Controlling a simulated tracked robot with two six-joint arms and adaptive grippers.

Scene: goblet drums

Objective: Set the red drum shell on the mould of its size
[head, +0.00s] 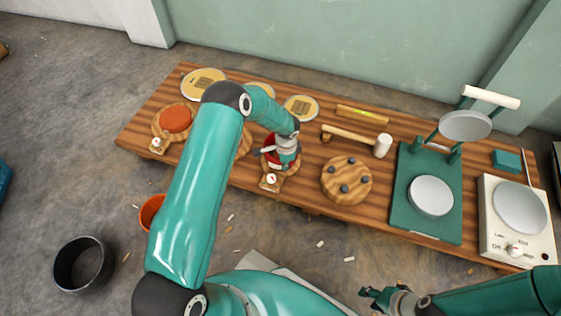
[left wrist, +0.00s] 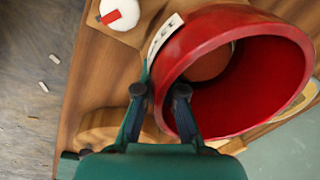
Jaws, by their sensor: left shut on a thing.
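The red drum shell (left wrist: 258,88) fills the right of the left wrist view, its open rim facing the camera. My left gripper (left wrist: 160,92) is shut on the shell's wall, one finger on the rim's inner side. In the head view, the shell (head: 270,158) is partly hidden by my left gripper (head: 285,158), over a wooden station in mid-table. A brownish round surface (left wrist: 209,62) shows through the shell; I cannot tell whether they touch. Another terracotta mould (head: 175,118) stands on the left station. My right gripper (head: 384,296) is low in the head view, away from the table.
Round skins (head: 301,108) lie along the back of the table (head: 315,190). A mallet (head: 382,146), a pegged wooden disc (head: 346,180), a green press (head: 431,196) and a hotplate (head: 519,208) stand to the right. An orange pot (head: 151,210) and a black bin (head: 82,264) are on the floor.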

